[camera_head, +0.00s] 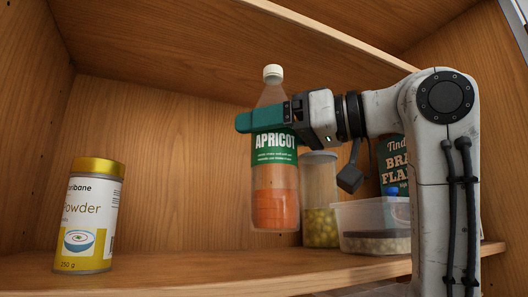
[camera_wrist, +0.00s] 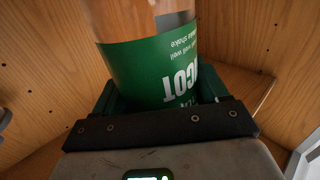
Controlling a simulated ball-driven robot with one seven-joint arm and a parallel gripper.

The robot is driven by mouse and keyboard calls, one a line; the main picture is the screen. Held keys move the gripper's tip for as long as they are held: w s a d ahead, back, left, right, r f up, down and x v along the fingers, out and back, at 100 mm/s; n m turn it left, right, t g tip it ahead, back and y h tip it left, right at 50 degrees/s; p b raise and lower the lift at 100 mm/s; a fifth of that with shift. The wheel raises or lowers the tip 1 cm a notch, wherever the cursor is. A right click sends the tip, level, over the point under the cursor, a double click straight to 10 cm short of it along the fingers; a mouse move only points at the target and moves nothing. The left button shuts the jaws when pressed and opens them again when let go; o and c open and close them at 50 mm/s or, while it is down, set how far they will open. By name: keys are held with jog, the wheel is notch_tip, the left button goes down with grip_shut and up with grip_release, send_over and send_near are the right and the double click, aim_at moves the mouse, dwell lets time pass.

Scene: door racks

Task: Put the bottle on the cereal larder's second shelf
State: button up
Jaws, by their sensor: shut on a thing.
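The bottle (camera_head: 272,190) is clear with a white cap, a green APRICOT label and orange contents. My gripper (camera_head: 262,117) is shut around its upper part and holds it upright. In the wrist view the bottle (camera_wrist: 150,62) stands between the two jaws of my gripper (camera_wrist: 160,98). Part of the bottle is hidden behind the teal finger.
A yellow-lidded powder tin (camera_head: 89,215) stands at the left. An upper shelf edge (camera_head: 330,35) runs above. Bare shelf lies between tin and bottle.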

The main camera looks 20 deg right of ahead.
aim_at(266, 160)
jog(key=shift+w+f, duration=0.3)
jog(key=shift+f, duration=0.1)
jog(key=shift+w+f+p, duration=0.2)
jog(key=shift+f+p, duration=0.55)
jog(key=shift+f, duration=1.1)
jog(key=o, duration=1.7)
jog(key=shift+s+d, duration=0.1)
jog(key=b+v, duration=0.3)
jog(key=v, duration=0.8)
jog(key=shift+s+d+b, duration=0.25)
jog(key=shift+s+b, duration=0.1)
